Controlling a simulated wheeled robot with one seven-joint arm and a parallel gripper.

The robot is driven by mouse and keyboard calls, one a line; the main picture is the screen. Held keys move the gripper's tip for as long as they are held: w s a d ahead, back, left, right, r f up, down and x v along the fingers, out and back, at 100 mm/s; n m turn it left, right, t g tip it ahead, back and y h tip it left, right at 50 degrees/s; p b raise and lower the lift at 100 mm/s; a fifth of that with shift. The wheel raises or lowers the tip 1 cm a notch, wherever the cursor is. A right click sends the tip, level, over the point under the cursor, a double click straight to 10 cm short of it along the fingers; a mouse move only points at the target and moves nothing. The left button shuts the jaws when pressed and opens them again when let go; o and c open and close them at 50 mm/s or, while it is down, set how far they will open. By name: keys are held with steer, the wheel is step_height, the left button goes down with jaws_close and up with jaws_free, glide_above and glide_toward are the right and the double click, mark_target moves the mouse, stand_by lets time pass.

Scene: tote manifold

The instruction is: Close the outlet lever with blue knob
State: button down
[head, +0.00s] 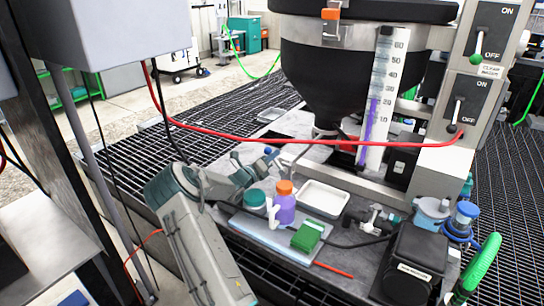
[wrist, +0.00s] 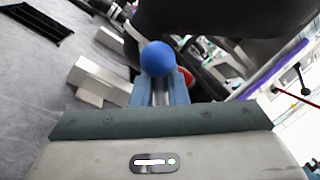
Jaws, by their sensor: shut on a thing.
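The outlet lever's blue knob (wrist: 157,57) shows large in the wrist view, just past my fingertips. My gripper (wrist: 160,92) has its two blue-grey fingers close together, shut on the lever right below the knob. Most of the lever is hidden behind the fingers and knob. In the head view, my gripper (head: 265,158) is under the dark hopper (head: 325,90), and the blue knob (head: 268,150) shows as a small spot at its tip. The exact lever angle cannot be told.
A red hose (head: 300,142) crosses above my gripper. An orange-capped purple bottle (head: 285,205), a white tray (head: 325,198) and a green sponge (head: 307,236) are close by on the bench. A clear scale tube (head: 378,105) with purple liquid stands right of the hopper.

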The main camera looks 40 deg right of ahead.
steer(key=c, duration=1.5)
jaws_free()
